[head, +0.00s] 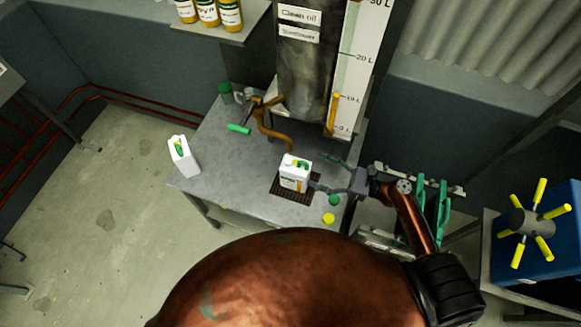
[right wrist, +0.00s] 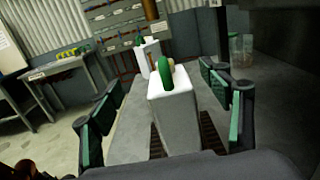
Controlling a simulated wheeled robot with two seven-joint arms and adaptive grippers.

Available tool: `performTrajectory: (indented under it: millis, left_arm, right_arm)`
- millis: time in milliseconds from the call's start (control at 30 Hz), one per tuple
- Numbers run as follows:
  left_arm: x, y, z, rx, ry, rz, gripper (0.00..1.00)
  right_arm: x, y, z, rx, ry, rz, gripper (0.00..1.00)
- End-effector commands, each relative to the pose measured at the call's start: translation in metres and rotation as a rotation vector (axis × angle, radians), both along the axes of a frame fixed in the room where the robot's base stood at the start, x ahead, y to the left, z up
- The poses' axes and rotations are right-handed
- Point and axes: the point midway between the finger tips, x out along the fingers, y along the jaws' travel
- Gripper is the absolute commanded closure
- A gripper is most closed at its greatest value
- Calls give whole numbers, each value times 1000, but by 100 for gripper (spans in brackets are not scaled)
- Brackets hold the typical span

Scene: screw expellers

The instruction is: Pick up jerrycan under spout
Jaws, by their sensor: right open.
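A white jerrycan (head: 292,180) with a green part on top and a label stands upright on a dark grate (head: 291,193) on the metal table, below the brown curved spout (head: 274,137). My right gripper (head: 319,173) is open just to its right, its fingers pointing at the can. In the right wrist view the same jerrycan (right wrist: 174,113) stands ahead, between the spread fingers (right wrist: 165,122), with visible gaps on both sides. My left gripper is not in view.
A second white jerrycan (head: 182,157) stands at the table's left edge. A green cap (head: 334,200) and a yellow cap (head: 328,218) lie near the front right. The steel oil tank (head: 308,80) rises behind. The table's left middle is clear.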

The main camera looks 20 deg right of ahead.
Motion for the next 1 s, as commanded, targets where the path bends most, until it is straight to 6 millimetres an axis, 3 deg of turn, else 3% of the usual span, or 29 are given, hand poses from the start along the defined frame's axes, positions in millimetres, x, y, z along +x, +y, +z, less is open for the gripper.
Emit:
performTrajectory:
  millis: [33, 333, 767, 1000]
  left_arm:
    - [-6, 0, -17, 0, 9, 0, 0]
    - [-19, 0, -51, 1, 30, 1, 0]
    - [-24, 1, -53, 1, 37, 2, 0]
    - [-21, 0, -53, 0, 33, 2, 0]
  right_arm:
    - [-2, 3, -24, -3, 10, 5, 29]
    - [1, 12, -65, -6, 23, 26, 29]
    - [20, 39, -65, -7, 20, 30, 29]
    - [42, 64, -62, -6, 22, 28, 29]
